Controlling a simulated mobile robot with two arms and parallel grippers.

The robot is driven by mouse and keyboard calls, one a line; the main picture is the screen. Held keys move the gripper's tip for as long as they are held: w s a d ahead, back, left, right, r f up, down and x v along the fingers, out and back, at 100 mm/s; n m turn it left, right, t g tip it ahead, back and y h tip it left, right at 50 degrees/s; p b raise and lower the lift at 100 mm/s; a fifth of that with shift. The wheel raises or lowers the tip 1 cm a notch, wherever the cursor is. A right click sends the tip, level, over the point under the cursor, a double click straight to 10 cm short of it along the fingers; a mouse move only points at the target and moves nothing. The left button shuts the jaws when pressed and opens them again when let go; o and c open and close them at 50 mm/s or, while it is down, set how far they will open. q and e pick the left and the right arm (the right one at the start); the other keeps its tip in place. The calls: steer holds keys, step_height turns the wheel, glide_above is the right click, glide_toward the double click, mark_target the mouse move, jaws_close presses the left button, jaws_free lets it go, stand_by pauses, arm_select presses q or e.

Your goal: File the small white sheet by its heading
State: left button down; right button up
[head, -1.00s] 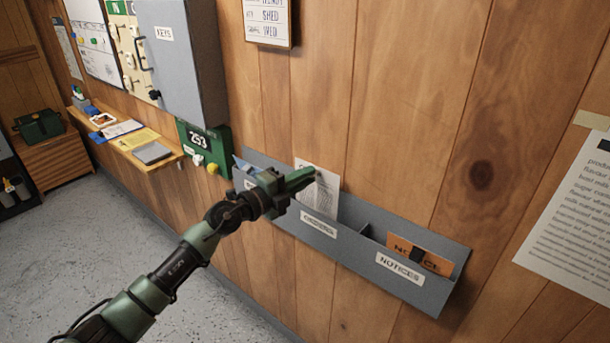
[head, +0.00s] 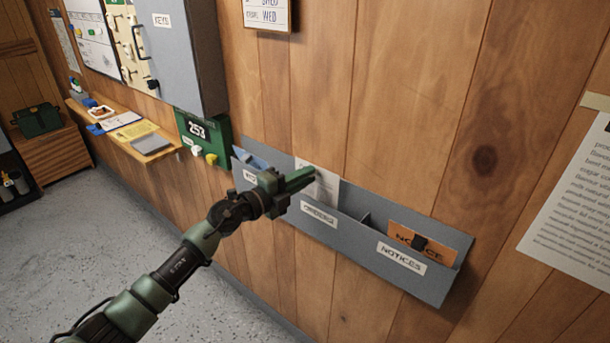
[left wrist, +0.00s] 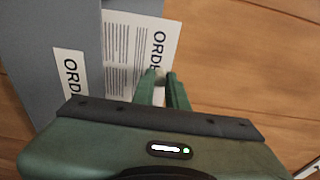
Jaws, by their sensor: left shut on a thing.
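The small white sheet (head: 326,190) stands at the middle pocket of the grey wall rack (head: 345,232). In the left wrist view the sheet (left wrist: 117,60) shows printed lines and a heading starting "ORD". The pocket label (left wrist: 70,78) beside it also starts "ORD"; in the head view this middle label (head: 319,214) is hard to read. My left gripper (head: 312,176) is shut on the sheet's upper part. Its fingertips (left wrist: 160,76) cover part of the heading. The sheet's lower part is hidden behind the pocket's front. My right gripper is out of view.
The right pocket, labelled NOTICES (head: 402,258), holds an orange sheet (head: 408,232) with a black clip. Something blue (head: 250,159) is in the left pocket. A green box (head: 203,133) numbered 253 hangs left of the rack. A large printed page (head: 577,215) is at right.

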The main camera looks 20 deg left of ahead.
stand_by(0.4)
arm_select(q)
steer(key=c, duration=1.3)
jaws_free()
steer(key=shift+c, duration=0.2)
